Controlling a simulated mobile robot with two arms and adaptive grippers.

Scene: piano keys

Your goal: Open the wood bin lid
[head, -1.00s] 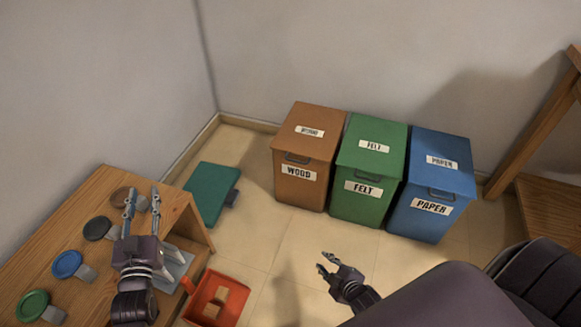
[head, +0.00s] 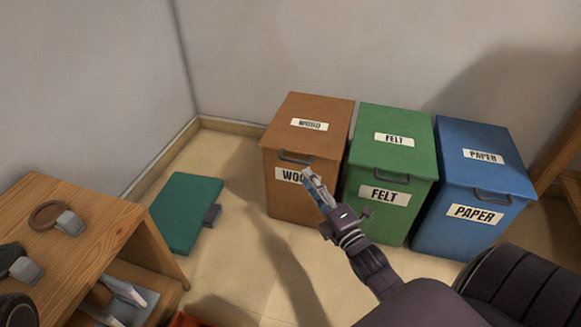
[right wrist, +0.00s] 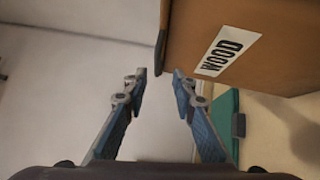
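The brown wood bin (head: 289,205) stands on the floor, leftmost of three bins. Its lid (head: 322,110) is closed, with a dark handle (head: 294,157) on the front edge. My right gripper (head: 310,180) is in front of the bin, just below and right of the handle, over the front label. In the right wrist view my right gripper (right wrist: 160,78) has its fingers apart with nothing between them. The wood bin (right wrist: 265,45) is just beyond the fingertips there; I cannot tell whether they touch. My left gripper is not clearly in view.
The green felt bin (head: 384,210) and blue paper bin (head: 455,235) stand close on the right. A teal lid-like panel (head: 184,212) lies on the floor at left. A wooden table (head: 70,255) with discs is at lower left.

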